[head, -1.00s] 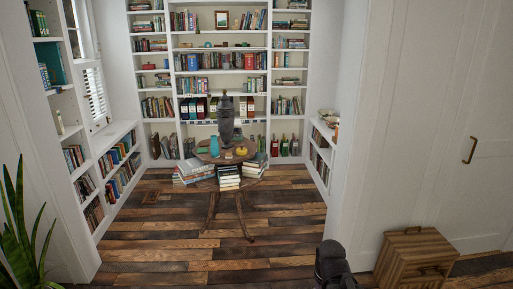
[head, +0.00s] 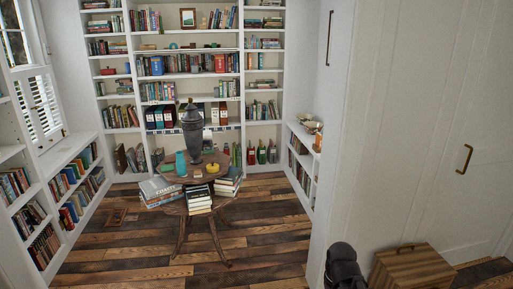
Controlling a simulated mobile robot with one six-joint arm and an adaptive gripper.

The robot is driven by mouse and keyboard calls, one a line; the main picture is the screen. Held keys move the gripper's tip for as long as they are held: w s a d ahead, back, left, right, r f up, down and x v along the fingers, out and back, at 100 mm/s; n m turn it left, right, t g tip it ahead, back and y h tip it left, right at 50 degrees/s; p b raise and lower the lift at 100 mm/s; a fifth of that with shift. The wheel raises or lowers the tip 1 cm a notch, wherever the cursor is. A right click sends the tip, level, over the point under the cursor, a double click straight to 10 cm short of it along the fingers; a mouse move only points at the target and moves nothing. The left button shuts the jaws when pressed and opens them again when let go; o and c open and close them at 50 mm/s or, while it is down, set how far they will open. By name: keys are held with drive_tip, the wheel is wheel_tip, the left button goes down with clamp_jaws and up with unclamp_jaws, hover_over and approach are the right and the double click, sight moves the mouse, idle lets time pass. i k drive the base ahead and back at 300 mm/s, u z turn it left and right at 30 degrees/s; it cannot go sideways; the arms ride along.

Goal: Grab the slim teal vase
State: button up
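The slim teal vase (head: 181,164) stands upright on the left side of a small round wooden table (head: 168,176), in front of the bookcase. It is small in the head view. A tall dark grey urn (head: 191,128) stands just to its right and rises well above it. A dark part at the bottom edge (head: 343,268) looks like my arm. My gripper's fingers do not show, and nothing of mine is near the vase.
White bookshelves (head: 238,90) line the back and left. A wall with a door and a wooden box (head: 412,267) are at right. The plank floor (head: 150,262) before the table is clear.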

sight(181, 165)
drive_tip(key=i, duration=1.55)
drive_tip(key=u, duration=0.35)
drive_tip(key=i, duration=0.8)
drive_tip(key=u, duration=0.5)
drive_tip(key=i, duration=1)
drive_tip(key=u, duration=0.3)
